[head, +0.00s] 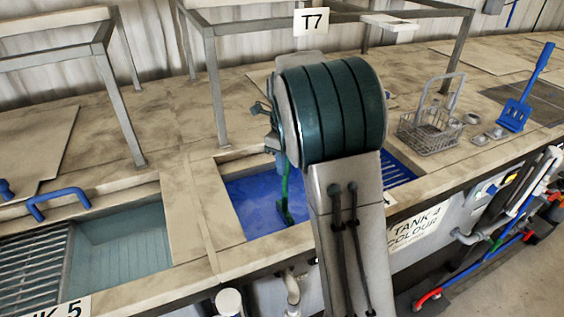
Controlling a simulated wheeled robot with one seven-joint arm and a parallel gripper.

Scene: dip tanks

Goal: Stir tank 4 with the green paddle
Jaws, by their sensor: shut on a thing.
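Tank 4 (205,205) is open and holds deep blue liquid (250,203). Its label (418,226) reads "TANK 4 COLOUR" on the front wall. The green paddle (285,190) hangs nearly upright in the tank, its lower end at or in the blue liquid. My gripper (273,143) is over the tank, mostly hidden behind my dark green arm joint. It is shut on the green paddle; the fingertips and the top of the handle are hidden.
Tank 5 (170,215), with pale teal liquid and a grating, is open at left. A metal frame with a T7 sign (311,22) stands behind tank 4. A wire basket (432,128), small parts and a blue paddle (517,112) are on the right.

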